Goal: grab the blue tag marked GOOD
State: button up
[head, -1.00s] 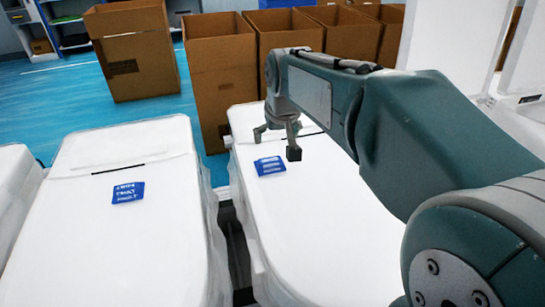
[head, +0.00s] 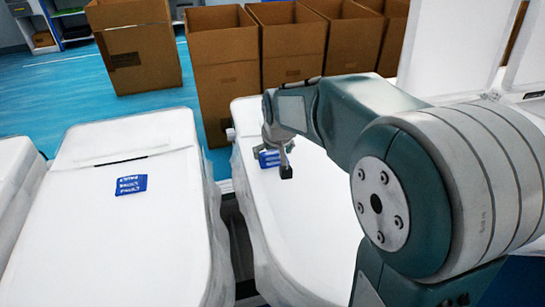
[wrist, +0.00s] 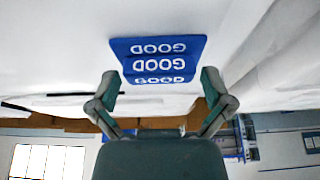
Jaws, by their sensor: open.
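The blue tag marked GOOD (wrist: 158,60) lies flat on a white toilet lid (wrist: 60,55). In the wrist view its white GOOD lines appear upside down, just beyond and between my open fingertips. My gripper (wrist: 157,83) is open and empty. In the head view my gripper (head: 275,160) hangs over the tag (head: 268,158), which is partly hidden behind the fingers. Whether the fingers touch the lid cannot be told.
Another blue tag (head: 131,185) lies on the neighbouring white toilet (head: 120,245) to the left; its print is too blurred to read surely. Cardboard boxes (head: 222,60) stand behind the toilets. A narrow gap separates the two toilets.

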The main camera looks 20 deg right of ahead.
jog(key=c, duration=0.7)
jog(key=shift+r, duration=0.1)
